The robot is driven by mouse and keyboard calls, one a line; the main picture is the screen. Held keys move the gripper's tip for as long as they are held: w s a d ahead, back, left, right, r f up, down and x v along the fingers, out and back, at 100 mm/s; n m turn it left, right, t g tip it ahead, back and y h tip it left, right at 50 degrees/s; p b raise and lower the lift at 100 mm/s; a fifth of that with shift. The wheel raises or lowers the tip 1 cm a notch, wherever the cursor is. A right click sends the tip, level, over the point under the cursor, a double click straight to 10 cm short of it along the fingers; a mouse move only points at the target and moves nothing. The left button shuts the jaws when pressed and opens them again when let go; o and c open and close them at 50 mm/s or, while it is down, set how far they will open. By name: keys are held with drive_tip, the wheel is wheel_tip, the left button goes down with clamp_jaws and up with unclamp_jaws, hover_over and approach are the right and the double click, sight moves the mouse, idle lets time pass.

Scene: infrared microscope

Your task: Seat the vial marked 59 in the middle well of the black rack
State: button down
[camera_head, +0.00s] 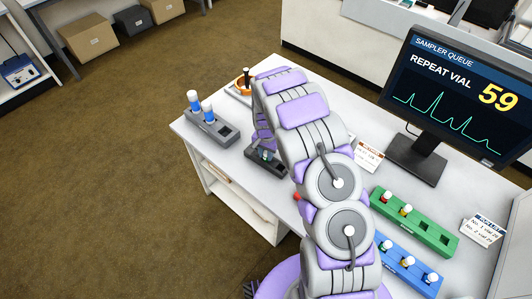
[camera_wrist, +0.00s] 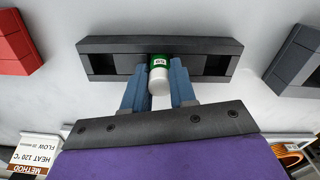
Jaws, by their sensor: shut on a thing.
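The black rack (camera_wrist: 160,44) lies across the top of the wrist view, with dark, empty-looking wells at its left and right ends. My gripper (camera_wrist: 159,72) is shut on a vial (camera_wrist: 159,62) with a white cap and a green label. The label carries a small number that I cannot read for certain. The vial is lined up with the middle well, its far end at the rack. I cannot tell how deep it sits. In the head view my arm partly hides the black rack (camera_head: 278,167) and the gripper. The monitor (camera_head: 460,95) reads "REPEAT VIAL 59".
A grey rack (camera_head: 222,133) with blue vials stands at the left. A green rack (camera_head: 415,222) and a blue rack (camera_head: 405,268) hold vials at the right. A red block (camera_wrist: 15,45) and a dark grey block (camera_wrist: 298,60) flank the black rack.

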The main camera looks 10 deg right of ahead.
drive_tip(key=shift+f, duration=0.1)
drive_tip(key=shift+c, duration=2.2)
unclamp_jaws()
drive_tip(key=shift+r+p, duration=0.75)
drive_tip(key=shift+r, duration=2.25)
